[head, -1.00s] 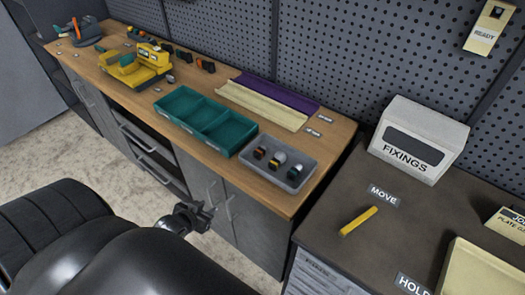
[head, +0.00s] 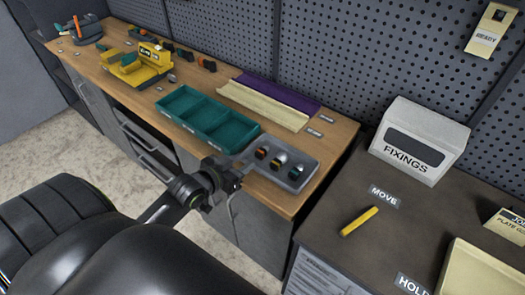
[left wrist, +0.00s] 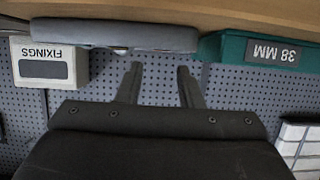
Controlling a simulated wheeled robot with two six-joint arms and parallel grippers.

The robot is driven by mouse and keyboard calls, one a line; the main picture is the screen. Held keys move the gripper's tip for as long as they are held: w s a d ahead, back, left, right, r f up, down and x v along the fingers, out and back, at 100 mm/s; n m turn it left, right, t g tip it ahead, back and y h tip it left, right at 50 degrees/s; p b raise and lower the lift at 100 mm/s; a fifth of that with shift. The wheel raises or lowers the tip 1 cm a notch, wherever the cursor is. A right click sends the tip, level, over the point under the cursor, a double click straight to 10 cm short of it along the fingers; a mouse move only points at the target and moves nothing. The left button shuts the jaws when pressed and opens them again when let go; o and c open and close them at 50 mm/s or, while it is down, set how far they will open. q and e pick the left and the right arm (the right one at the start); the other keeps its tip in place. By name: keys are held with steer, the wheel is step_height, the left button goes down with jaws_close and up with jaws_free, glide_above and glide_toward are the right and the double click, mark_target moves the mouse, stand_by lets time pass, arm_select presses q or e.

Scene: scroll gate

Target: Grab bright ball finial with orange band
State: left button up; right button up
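A grey tray (head: 306,160) near the right end of the wooden bench holds three small finials. The left finial (head: 262,153) shows orange and dark parts. The middle finial (head: 280,159) has a bright top, and the right finial (head: 296,172) is dark with some colour; bands are too small to tell surely. My left gripper (head: 230,172) is at the tray's front left corner, apart from the finials. In the left wrist view its fingers (left wrist: 160,69) are spread and empty below the tray edge (left wrist: 115,34), with a bright bit of a finial (left wrist: 120,51) showing. My right gripper is not seen.
A teal bin (head: 208,121) stands left of the tray, also seen in the left wrist view (left wrist: 270,51). Cream and purple channels (head: 262,105) lie behind. A yellow machine (head: 139,66) stands far left. The fixings box (head: 415,145) and a yellow stick (head: 360,221) are right.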

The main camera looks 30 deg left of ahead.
mark_target(261, 151)
arm_select(q)
steer(key=x, duration=0.5)
steer(key=shift+w+p, duration=0.55)
steer(key=x, duration=0.3)
steer(key=shift+w+p, duration=0.15)
steer(key=shift+p, duration=0.2)
steer(key=shift+w+f, duration=0.2)
steer(key=shift+w, duration=0.25)
steer(key=shift+c, duration=0.2)
jaws_close()
